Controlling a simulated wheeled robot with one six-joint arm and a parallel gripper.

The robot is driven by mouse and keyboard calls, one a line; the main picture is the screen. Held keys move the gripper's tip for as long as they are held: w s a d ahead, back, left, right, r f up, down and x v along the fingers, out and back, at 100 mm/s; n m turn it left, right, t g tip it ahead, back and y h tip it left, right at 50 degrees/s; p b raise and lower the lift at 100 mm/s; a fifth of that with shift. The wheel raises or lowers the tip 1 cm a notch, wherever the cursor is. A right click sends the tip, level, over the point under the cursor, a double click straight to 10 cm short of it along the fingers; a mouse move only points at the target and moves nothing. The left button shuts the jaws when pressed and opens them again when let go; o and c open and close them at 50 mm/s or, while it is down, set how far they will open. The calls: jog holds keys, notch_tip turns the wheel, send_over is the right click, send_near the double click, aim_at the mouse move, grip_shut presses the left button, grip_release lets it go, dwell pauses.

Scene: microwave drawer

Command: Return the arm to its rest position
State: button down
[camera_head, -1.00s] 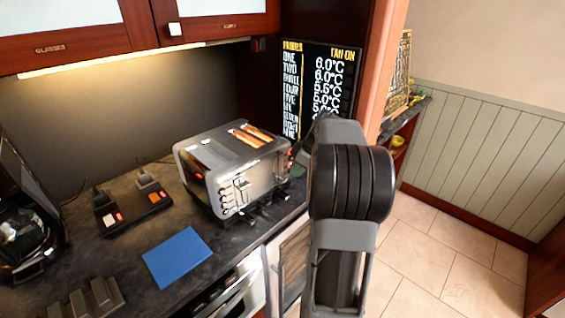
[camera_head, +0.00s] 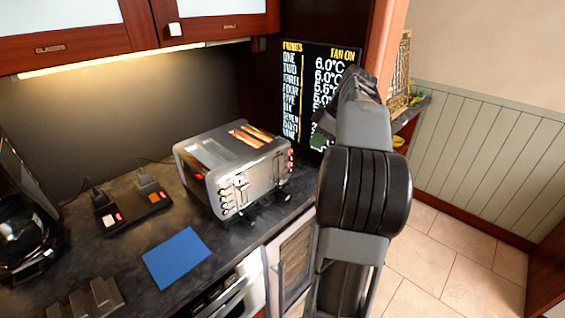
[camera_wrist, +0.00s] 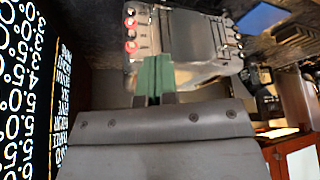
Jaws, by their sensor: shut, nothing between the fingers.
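My arm stands up at the right of the counter in the head view, its dark round joint nearest the camera. My gripper (camera_head: 321,138) is mostly hidden behind the arm there; a bit of its green fingers shows in front of the menu board. In the wrist view the gripper's green fingers (camera_wrist: 154,78) are together, with nothing held. Behind the fingers in that view is the silver toaster (camera_wrist: 190,45). In the head view the toaster (camera_head: 235,170) stands to the left of the gripper, with toast in its slots.
A black menu board (camera_head: 310,85) stands behind the arm. The counter (camera_head: 130,262) holds a blue mat (camera_head: 177,257), a dark switch box (camera_head: 132,210) and a coffee maker (camera_head: 25,225). A steel appliance front (camera_head: 240,290) is below. Tiled floor (camera_head: 440,260) is open at right.

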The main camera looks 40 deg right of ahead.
dwell(0.5)
notch_tip(320, 180, down, 7)
jog(key=s+a+m+g+h, duration=0.1)
jog(key=s+a+m+h, duration=0.15)
jog(key=m, duration=0.65)
jog(key=s+a+f, duration=0.2)
jog(key=a, duration=0.6)
jog(key=s+a+f+n, duration=0.1)
jog(key=s+a+f, duration=0.1)
jog(key=a, duration=0.7)
jog(key=s+a+f+n, duration=0.1)
jog(key=s+a+f, duration=0.1)
jog(key=a, duration=0.7)
jog(key=shift+s+f+t, duration=0.15)
jog(key=shift+s+t, duration=0.15)
jog(key=shift+s, duration=0.6)
